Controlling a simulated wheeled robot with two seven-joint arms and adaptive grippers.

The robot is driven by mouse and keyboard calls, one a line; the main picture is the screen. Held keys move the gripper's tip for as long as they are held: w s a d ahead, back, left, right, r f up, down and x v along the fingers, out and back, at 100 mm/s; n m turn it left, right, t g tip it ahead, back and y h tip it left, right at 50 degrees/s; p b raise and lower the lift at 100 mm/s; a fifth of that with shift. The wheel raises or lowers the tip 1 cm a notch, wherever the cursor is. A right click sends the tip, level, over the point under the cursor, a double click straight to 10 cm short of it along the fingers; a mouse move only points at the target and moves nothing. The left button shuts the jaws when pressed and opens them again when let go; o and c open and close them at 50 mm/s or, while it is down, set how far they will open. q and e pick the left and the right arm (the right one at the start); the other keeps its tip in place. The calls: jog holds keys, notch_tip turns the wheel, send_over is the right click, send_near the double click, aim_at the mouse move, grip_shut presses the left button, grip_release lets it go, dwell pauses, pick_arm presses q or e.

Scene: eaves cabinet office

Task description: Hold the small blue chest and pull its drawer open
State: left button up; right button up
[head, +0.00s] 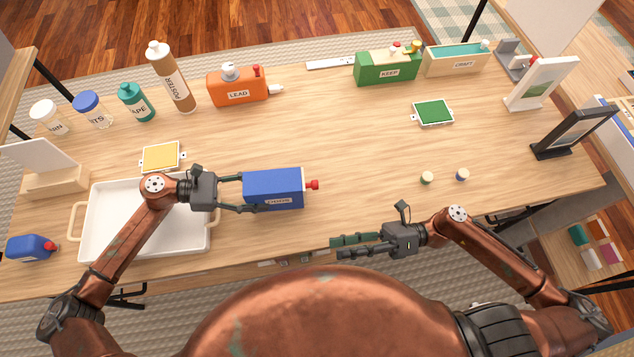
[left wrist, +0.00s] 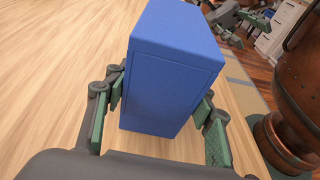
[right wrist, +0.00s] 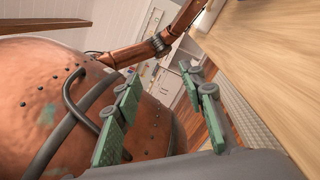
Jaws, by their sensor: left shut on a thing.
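The small blue chest (head: 275,186) lies on the wooden desk, right of the white tray, with a label on its front side and a red knob (head: 313,185) at its right end. Its drawer looks shut. My left gripper (head: 247,192) is shut on the chest's left end, one finger on each side. In the left wrist view the chest (left wrist: 172,70) stands between the green pads; its knob end is hidden. My right gripper (head: 338,247) is open and empty near the desk's front edge, right of and nearer than the knob. Its parted fingers show in the right wrist view (right wrist: 168,105).
A white tray (head: 93,225) stands under my left arm. A blue container with a red cap (head: 30,248) is at far left. Two small cylinders (head: 427,178) stand to the right. Bottles, orange and green boxes and frames line the back and right.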

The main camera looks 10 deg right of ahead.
jog(key=w+d+r+n+g, duration=0.2)
jog(key=w+d+r+n, duration=0.1)
jog(key=w+r+n, duration=0.35)
jog(key=n+t+h, duration=0.1)
jog(key=n+t, duration=0.2)
send_near(317, 184)
jog(key=shift+d+f+m, duration=0.15)
jog(key=shift+d, duration=0.35)
jog(key=shift+d+f+m, duration=0.1)
jog(key=shift+d+f, duration=0.05)
jog(key=shift+d, duration=0.3)
jog(key=shift+w+a+f, duration=0.1)
jog(key=shift+a+f, duration=0.05)
jog(key=shift+a, duration=0.1)
jog(key=a, duration=0.7)
jog(key=w+a, duration=0.1)
jog(key=a, duration=0.3)
jog(key=shift+a, duration=0.15)
grip_shut()
